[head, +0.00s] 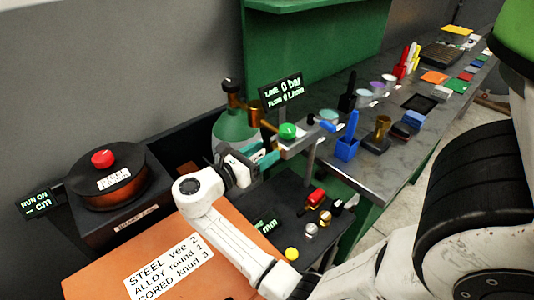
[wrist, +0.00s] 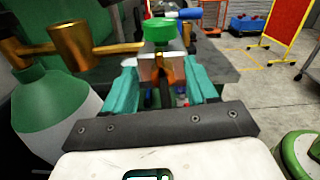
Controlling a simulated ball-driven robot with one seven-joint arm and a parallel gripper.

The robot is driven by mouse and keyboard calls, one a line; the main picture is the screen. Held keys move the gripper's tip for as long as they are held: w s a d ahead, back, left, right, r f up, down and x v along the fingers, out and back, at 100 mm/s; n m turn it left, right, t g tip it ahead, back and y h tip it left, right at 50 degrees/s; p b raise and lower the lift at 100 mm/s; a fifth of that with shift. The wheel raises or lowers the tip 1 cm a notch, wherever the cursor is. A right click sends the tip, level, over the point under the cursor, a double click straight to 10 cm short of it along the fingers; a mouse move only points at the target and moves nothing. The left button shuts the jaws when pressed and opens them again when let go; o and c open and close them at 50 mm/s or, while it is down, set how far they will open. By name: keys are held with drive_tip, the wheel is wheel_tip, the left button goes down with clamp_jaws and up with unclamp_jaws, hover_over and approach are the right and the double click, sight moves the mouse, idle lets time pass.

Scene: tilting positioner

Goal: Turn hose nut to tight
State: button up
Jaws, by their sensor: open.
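My gripper (wrist: 160,68) is open. Its two teal fingers stand left and right of a grey valve block with a brass fitting (wrist: 167,74), which looks like the hose nut. I cannot tell whether the fingers touch it. In the head view my gripper (head: 263,156) reaches the valve assembly from the left, and the nut is hidden there. A green knob (wrist: 160,31) sits on top of the block, and it also shows in the head view (head: 288,131). A blue handle (wrist: 186,14) points right behind it.
A green-topped cylinder (wrist: 45,95) with a brass regulator (wrist: 72,46) stands close on the left. A blue block (head: 346,148) and other small items stand on the grey bench to the right. An orange panel (head: 100,285) lies in front.

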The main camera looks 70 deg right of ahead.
drive_tip(key=shift+x, duration=0.95)
drive_tip(key=c, duration=1)
drive_tip(key=shift+s+a+m, duration=0.1)
drive_tip(key=shift+m, duration=0.6)
drive_tip(key=o, duration=1)
